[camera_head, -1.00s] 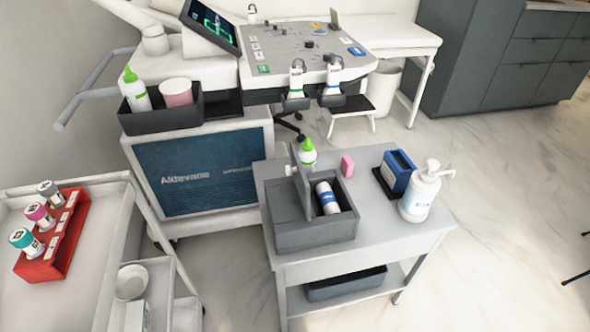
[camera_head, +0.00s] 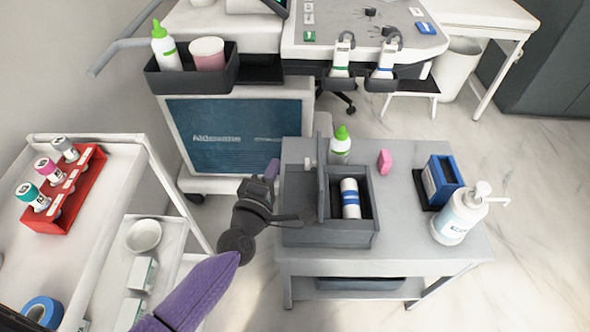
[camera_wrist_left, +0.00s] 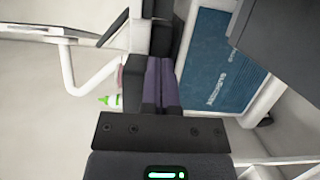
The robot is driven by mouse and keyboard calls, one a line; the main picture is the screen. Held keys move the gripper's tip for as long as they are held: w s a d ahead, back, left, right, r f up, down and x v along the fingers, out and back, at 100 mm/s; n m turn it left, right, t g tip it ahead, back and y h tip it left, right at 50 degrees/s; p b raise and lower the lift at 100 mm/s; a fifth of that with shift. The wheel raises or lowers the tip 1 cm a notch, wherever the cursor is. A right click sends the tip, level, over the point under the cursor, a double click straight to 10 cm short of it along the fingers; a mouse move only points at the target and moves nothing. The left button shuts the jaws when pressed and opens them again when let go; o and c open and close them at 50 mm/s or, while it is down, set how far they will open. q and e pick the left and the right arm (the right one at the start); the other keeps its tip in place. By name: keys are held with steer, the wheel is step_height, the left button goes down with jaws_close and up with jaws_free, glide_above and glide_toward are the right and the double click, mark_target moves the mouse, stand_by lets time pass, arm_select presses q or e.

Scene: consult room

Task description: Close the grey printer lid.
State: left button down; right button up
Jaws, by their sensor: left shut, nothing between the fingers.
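The grey printer (camera_head: 330,236) is an open-topped box on the grey side table, with a white roll with a blue band (camera_head: 350,198) inside. Its grey lid (camera_head: 323,178) stands upright, seen nearly edge-on. My left gripper (camera_head: 272,170) is just left of the printer, fingers pointing away toward the back, apart from the lid. In the left wrist view its purple fingers (camera_wrist_left: 162,84) are together with nothing between them. A dark grey part, likely the printer, fills the upper right corner there. My right gripper is not in view.
On the side table (camera_head: 420,250) are a green-capped bottle (camera_head: 340,146), a pink block (camera_head: 385,161), a blue box (camera_head: 441,180) and a pump bottle (camera_head: 459,216). A white trolley with a red vial rack (camera_head: 63,190) stands at left. The ultrasound machine is behind.

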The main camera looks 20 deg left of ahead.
arm_select(q)
steer(key=d, duration=0.2)
steer(key=w+d, duration=0.1)
steer(key=d, duration=0.1)
steer(key=shift+w, duration=0.1)
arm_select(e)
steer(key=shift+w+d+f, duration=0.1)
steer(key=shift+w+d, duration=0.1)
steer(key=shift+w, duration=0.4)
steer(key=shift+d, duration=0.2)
